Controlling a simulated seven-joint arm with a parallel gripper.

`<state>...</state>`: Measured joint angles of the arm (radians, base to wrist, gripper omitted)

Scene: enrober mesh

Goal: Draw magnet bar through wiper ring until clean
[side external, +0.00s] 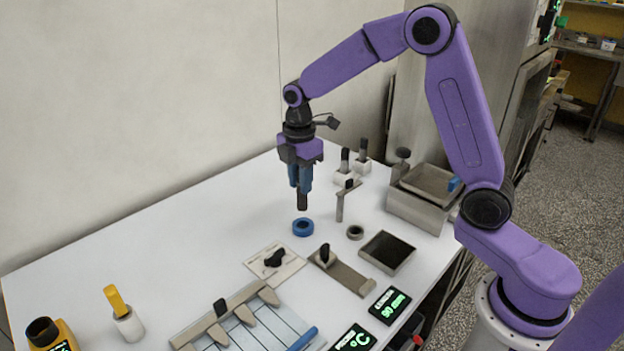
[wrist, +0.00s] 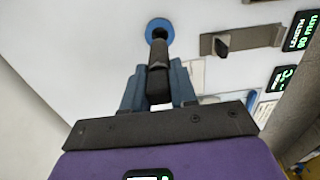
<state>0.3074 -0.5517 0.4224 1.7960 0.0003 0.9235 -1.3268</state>
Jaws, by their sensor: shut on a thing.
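My gripper (side external: 301,182) is shut on a dark upright bar (side external: 302,201), which I take to be the magnet bar. The bar hangs down from the blue fingers, and its lower end is in the air. A blue ring (side external: 302,233), likely the wiper ring, lies flat on the white table just below, with a small gap between them in the side view. In the wrist view the bar (wrist: 158,55) points at the blue ring (wrist: 168,26) and its tip overlaps the ring's opening. Whether the bar's surface is clean is too small to tell.
A grey ring (side external: 355,232), a dark square tray (side external: 387,254) and a metal plate with a black knob (side external: 345,275) lie to the right. A post with a crossbar (side external: 340,206) stands close behind. A metal box (side external: 415,210) is farther right. The table left of the blue ring is clear.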

